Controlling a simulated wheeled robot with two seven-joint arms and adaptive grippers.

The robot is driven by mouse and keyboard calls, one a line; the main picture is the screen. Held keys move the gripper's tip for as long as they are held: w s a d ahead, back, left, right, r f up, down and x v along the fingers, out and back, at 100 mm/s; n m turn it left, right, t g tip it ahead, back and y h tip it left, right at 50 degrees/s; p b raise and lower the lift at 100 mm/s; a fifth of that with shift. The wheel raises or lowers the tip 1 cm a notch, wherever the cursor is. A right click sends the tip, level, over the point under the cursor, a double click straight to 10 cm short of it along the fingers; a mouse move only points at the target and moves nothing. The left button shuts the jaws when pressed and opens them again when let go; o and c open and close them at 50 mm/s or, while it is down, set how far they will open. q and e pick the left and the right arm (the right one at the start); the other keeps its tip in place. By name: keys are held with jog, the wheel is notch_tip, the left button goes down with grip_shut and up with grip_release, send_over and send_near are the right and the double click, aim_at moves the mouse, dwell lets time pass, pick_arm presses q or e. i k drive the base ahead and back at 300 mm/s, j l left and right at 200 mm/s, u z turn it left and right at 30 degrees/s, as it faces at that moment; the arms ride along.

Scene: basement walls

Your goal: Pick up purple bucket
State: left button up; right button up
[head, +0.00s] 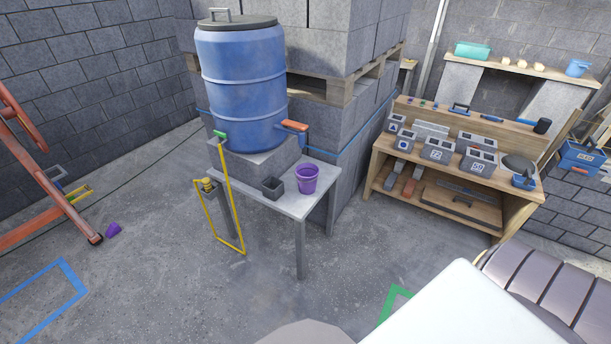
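A small purple bucket (307,179) stands upright on the front right part of a grey table (315,204). A small dark open box (272,188) stands just left of it on the same table. No hand or gripper shows at the bucket. Neither of my grippers is in the head view.
A large blue barrel (243,85) stands on a block behind the bucket. A yellow frame (229,205) rises at the table's left front. A wooden workbench (440,192) with several grey blocks stands at the right. The orange ladder (45,215) is at the left. Floor before the table is mostly clear.

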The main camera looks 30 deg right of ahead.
aim_at(307, 174)
jog(key=i+j+z, duration=0.1)
jog(key=i+z, duration=0.15)
jog(key=i, duration=0.25)
jog(key=i+j+z, duration=0.25)
jog(key=i, duration=0.25)
